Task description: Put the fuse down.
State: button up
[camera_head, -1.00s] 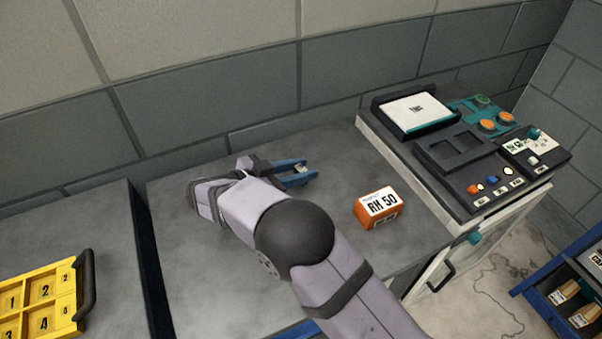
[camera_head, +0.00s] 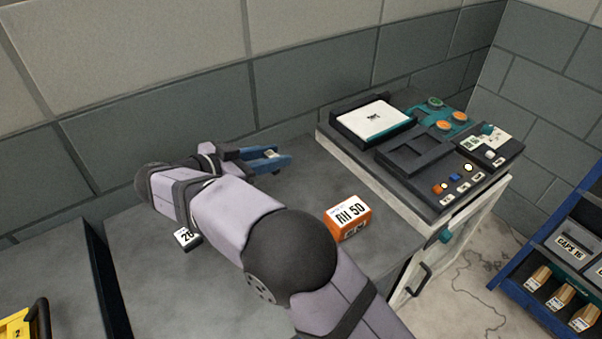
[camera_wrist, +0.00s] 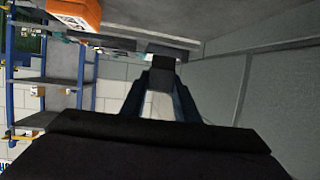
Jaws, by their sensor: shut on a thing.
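My gripper (camera_head: 268,160) has blue fingers and is above the back of the grey worktop, near the wall. It is shut on a small block with a pale top (camera_head: 271,155), taken to be the fuse; its label is too small to read. In the wrist view the fuse (camera_wrist: 160,72) shows as a dark block between the fingertips (camera_wrist: 162,82). I cannot tell the exact gap between fuse and worktop.
An orange box labelled RH 50 (camera_head: 347,219) stands right of my gripper. A small block marked 20 (camera_head: 187,237) lies partly behind my arm. A dark device panel (camera_head: 418,160) stands on the right. A yellow case (camera_head: 14,325) is at lower left. Worktop between is clear.

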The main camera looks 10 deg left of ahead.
jog(key=w+d+r+m+g+h, duration=0.15)
jog(key=w+d, duration=0.25)
jog(key=d, duration=0.4)
jog(key=w+d+r, duration=0.3)
jog(key=d, duration=0.4)
jog(key=w+a+f+n+t+y, duration=0.3)
jog(key=a+f+n+y, duration=0.1)
jog(key=a+f+y, duration=0.15)
jog(key=shift+h, duration=0.6)
jog(key=shift+a+f+p, duration=0.1)
jog(key=shift+f+p, duration=0.75)
jog(key=shift+f, duration=3.7)
jog(key=shift+f+b, duration=0.2)
jog(key=shift+b, duration=0.2)
jog(key=o, duration=1)
jog(key=shift+r, duration=0.15)
